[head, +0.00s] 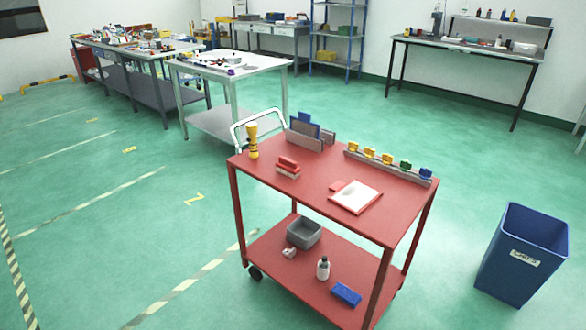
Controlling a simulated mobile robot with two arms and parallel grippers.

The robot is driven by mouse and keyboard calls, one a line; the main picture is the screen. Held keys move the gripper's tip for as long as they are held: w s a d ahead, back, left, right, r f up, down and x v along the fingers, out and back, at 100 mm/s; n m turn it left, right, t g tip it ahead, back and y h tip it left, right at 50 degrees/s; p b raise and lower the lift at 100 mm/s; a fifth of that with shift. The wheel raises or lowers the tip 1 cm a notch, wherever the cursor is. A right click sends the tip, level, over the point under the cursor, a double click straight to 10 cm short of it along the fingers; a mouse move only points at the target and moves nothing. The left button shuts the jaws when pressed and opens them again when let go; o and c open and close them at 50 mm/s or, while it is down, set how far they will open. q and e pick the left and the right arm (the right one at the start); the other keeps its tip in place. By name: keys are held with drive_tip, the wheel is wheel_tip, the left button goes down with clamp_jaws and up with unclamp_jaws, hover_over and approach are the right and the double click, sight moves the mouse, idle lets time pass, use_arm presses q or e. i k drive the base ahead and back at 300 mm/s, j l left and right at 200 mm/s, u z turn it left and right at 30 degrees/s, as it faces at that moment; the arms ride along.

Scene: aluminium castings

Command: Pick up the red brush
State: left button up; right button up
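A red brush-like block (288,164) lies on the top of a red two-shelf cart (318,208), left of the middle. It has a red upper part and a paler lower part that looks like bristles, though it is too small to be sure. Nothing touches it from above. Neither of my grippers is in the head view.
The cart top also holds a yellow-and-black upright tool (253,141), a rack of dark panels (308,134), a rail with yellow, green and blue pieces (388,164) and a white sheet (356,196). A blue bin (522,254) stands right; green floor lies clear left.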

sight(288, 167)
drive_tip(key=i+j+z, duration=0.2)
drive_tip(key=z, duration=0.25)
drive_tip(key=i+j+z, duration=0.1)
drive_tip(key=j+z, duration=0.15)
drive_tip(key=z, duration=0.2)
